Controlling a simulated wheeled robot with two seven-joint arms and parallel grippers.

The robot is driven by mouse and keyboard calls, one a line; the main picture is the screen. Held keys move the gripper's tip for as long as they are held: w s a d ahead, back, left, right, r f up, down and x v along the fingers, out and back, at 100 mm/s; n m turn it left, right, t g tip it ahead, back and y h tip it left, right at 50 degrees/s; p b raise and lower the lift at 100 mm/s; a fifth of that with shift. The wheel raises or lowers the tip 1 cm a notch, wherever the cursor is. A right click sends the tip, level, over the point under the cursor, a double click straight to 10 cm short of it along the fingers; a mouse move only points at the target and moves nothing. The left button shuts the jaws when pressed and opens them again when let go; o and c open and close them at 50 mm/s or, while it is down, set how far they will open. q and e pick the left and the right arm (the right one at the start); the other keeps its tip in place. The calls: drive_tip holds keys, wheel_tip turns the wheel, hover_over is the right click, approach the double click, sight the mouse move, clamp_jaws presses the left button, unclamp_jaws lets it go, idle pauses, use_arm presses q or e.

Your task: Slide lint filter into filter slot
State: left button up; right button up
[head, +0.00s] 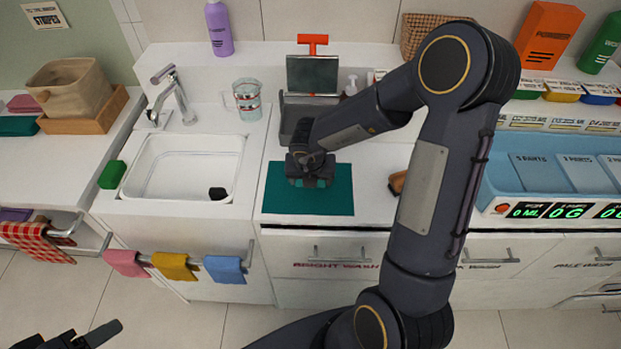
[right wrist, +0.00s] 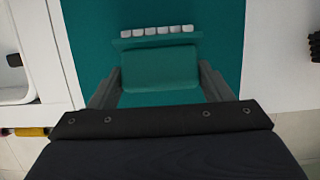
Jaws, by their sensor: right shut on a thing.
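A dark mesh panel with an orange T-shaped handle, which looks like the lint filter (head: 312,75), stands upright at the back of the counter. Its lower edge is at a grey open box (head: 293,108); I cannot tell whether this is the filter slot or how far the panel sits in it. My right gripper (head: 311,180) is over the teal mat (head: 330,201), in front of the box. It is shut on a teal brush with white tufts (right wrist: 160,68), held between both fingers. My left gripper (head: 88,337) is partly cut off at the bottom left.
A sink (head: 185,168) with a faucet lies left of the mat. A glass (head: 247,99) stands behind it, and a brown brush (head: 397,183) lies right of the mat. A blue tray (head: 490,180) is at the right. My right arm hides part of the counter.

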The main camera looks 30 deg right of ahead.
drive_tip(key=shift+f+b, duration=0.3)
drive_tip(key=shift+f, duration=0.2)
drive_tip(key=o, duration=1.1)
drive_tip(key=p+v, duration=0.6)
drive_tip(key=w+p+v, duration=0.1)
drive_tip(key=p+v, duration=0.2)
drive_tip(key=shift+d+r, duration=0.2)
drive_tip(key=shift+d, duration=0.2)
drive_tip(key=shift+w+f, duration=0.1)
